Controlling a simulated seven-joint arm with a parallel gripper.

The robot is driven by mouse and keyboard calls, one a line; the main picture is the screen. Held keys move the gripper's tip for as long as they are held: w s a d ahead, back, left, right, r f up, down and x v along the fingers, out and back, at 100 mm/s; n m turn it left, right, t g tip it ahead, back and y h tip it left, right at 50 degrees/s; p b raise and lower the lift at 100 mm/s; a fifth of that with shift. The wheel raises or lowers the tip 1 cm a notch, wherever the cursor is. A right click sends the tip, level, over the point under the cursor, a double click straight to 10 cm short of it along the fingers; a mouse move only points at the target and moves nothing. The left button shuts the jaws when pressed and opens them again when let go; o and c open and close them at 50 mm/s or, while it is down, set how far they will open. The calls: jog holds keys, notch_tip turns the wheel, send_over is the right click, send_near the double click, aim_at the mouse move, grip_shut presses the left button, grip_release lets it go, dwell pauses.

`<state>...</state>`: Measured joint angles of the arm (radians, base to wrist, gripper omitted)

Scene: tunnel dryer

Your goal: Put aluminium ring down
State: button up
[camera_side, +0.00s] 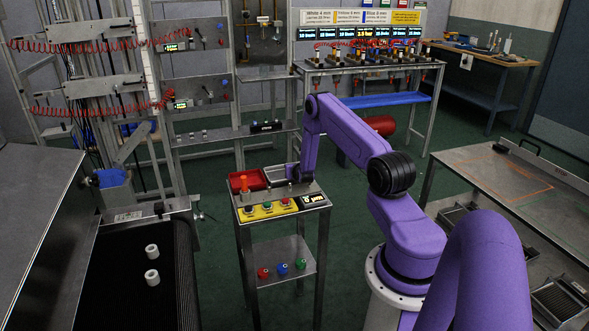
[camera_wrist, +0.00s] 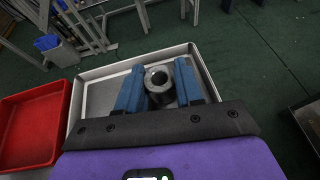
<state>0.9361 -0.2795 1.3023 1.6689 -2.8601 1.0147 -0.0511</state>
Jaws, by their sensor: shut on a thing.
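The aluminium ring (camera_wrist: 158,88) is a grey, thick-walled ring with a dark hole in its middle, seen in the wrist view. My gripper (camera_wrist: 158,86) has two blue fingers, one on each side of the ring, and is shut on it. The ring is over a shallow grey metal tray (camera_wrist: 98,88); I cannot tell whether it touches the tray floor. In the side view my gripper (camera_side: 291,184) is low over the small stand, and the ring is too small to tell there.
A red tray (camera_wrist: 30,125) sits directly left of the grey tray. The stand (camera_side: 322,201) has a yellow button panel (camera_side: 268,209) at its front. Two pale rings (camera_side: 152,264) lie on the dark conveyor belt (camera_side: 125,290) at left. A steel table (camera_side: 500,185) stands at right.

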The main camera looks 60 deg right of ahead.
jog(key=shift+f, duration=0.15)
jog(key=o, duration=1.2)
